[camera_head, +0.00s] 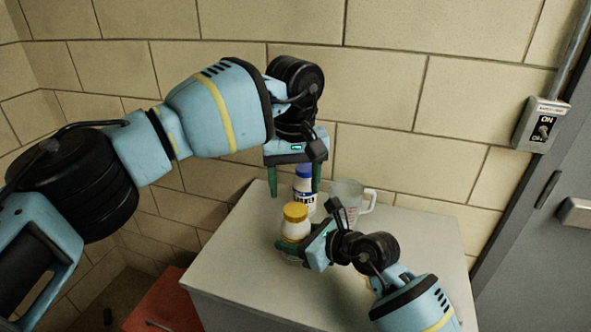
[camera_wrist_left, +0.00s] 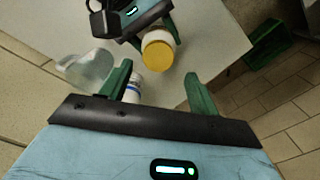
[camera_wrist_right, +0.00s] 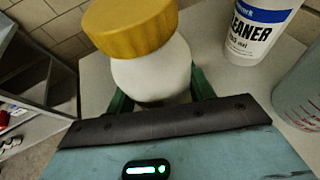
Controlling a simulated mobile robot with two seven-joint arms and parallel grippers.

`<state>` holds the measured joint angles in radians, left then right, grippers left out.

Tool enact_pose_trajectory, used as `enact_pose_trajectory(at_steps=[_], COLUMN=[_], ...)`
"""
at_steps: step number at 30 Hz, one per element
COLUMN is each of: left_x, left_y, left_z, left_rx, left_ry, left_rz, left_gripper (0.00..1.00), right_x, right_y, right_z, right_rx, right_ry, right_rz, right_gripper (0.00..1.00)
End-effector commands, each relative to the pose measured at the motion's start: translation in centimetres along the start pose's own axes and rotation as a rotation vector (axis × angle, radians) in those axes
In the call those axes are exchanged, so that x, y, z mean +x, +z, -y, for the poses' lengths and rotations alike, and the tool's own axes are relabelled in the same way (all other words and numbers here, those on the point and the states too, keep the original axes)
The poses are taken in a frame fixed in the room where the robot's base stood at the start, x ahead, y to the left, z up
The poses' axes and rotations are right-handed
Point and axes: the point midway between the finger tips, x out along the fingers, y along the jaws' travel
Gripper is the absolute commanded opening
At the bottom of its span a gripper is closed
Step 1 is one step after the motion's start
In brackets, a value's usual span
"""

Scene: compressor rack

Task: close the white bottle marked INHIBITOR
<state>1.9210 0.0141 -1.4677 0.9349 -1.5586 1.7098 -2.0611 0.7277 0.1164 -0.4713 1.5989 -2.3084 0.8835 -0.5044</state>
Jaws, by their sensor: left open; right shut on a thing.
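A white bottle with a yellow cap (camera_head: 295,221) stands upright on the cabinet top, and my right gripper (camera_head: 292,248) is shut on its body. In the right wrist view the yellow cap (camera_wrist_right: 130,22) sits on top of the white bottle (camera_wrist_right: 152,75). I cannot tell whether the cap is tight, and no label on this bottle is readable. My left gripper (camera_head: 295,190) is open and empty, above and behind the yellow cap, pointing down. In the left wrist view the yellow cap (camera_wrist_left: 158,50) lies just beyond its fingertips.
A blue-capped bottle marked CLEANER (camera_wrist_right: 256,30) stands close behind, near the left fingers. A clear measuring jug (camera_head: 350,196) stands to its right. The grey cabinet top (camera_head: 225,265) is bare at the left front. A brick wall rises behind; a red object (camera_head: 165,305) is below left.

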Motion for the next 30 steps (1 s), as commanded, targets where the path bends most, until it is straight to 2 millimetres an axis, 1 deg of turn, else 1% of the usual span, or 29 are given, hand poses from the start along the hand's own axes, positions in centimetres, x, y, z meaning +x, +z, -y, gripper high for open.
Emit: enact_pose_trajectory(at_steps=[3,30], left_x=[-0.1,-1.3], left_y=[0.0,-0.1], left_z=[0.0,-0.2], left_rx=[-0.195,-1.690], left_ry=[0.000,0.002], left_rz=[0.000,0.000], left_gripper=[0.61,0.61], right_x=[0.0,0.0], right_y=[-0.1,-0.1], right_z=[0.0,0.0], right_rx=[0.000,0.000], right_ry=[0.000,0.000], right_rz=[-0.002,-0.001], right_gripper=[0.00,0.00])
